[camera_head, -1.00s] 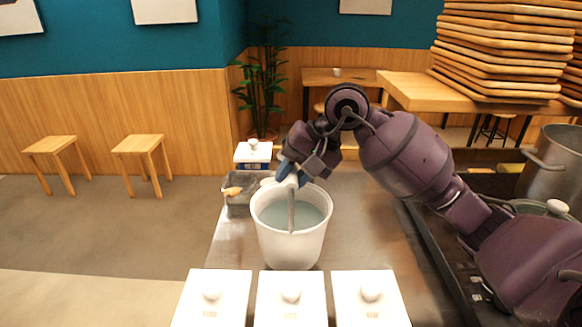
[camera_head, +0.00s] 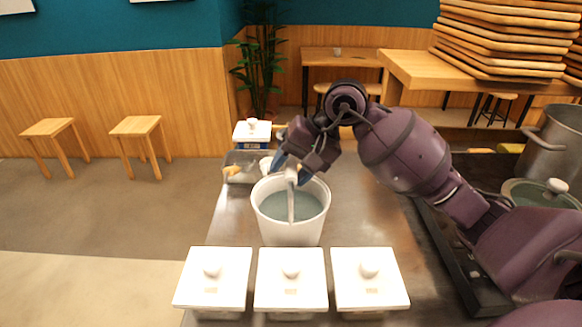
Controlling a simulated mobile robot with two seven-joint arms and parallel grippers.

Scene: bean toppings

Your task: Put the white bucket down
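The white bucket (camera_head: 288,232) is upright at the middle of the metal counter (camera_head: 367,217), with greyish liquid inside. Its pale handle (camera_head: 291,203) stands up across its mouth. My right gripper (camera_head: 291,175) is above the bucket's rim, with its blue-tipped fingers on either side of the handle's top, and appears shut on it. The bucket's base is at the back edge of the middle lidded box, so I cannot tell whether it touches the counter. My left gripper is not in view.
Three white-lidded boxes (camera_head: 291,278) line the counter's front. Behind the bucket are a grey container (camera_head: 238,174) and a white-topped box (camera_head: 252,132). A large metal pot (camera_head: 553,150) and a lidded pot (camera_head: 543,195) stand at right. Counter right of the bucket is clear.

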